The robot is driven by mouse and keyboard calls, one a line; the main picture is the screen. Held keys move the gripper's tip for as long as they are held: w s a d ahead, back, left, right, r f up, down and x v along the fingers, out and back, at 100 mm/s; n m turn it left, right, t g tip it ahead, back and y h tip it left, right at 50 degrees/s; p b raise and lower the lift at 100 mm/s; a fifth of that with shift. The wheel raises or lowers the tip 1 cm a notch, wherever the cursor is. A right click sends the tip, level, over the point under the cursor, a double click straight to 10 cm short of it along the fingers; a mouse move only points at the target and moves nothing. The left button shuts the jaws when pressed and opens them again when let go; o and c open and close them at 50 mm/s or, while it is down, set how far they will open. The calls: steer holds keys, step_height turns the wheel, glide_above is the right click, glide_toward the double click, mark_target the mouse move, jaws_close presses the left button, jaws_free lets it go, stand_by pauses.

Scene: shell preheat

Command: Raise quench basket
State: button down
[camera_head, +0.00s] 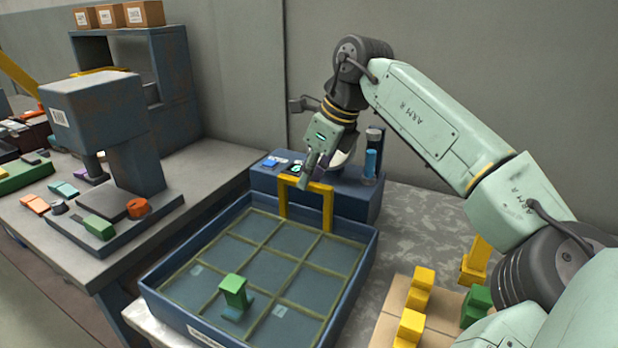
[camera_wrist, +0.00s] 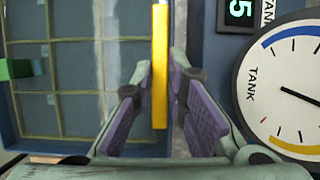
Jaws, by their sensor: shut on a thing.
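The quench tank is a square blue tub (camera_head: 365,262) on the bench. A green-edged grid, which looks like the basket (camera_head: 270,268), lies inside it. A yellow arched handle (camera_head: 327,212) stands at its back edge; in the wrist view the handle is an upright yellow bar (camera_wrist: 160,40). My gripper (camera_head: 312,178) is at the top of the handle. In the wrist view its purple-padded fingers (camera_wrist: 162,88) close on both sides of the bar. A green block (camera_head: 234,292) stands in a front cell of the grid.
A blue control box with a round tank dial (camera_wrist: 288,85) and a lit display (camera_wrist: 240,10) stands right behind the tub. A press (camera_head: 105,125) stands on the left bench. Yellow blocks (camera_head: 421,285) and green blocks sit on a board at right. Open space lies above the tub.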

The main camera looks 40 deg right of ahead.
step_height(320, 180, up, 4)
steer(key=shift+r+p, duration=0.1)
steer(key=shift+p, duration=0.7)
steer(key=shift+w, duration=0.1)
steer(key=c, duration=1.6)
jaws_free()
steer(key=v, duration=0.7)
steer(key=shift+s+r, duration=0.15)
steer(key=shift+s, duration=0.1)
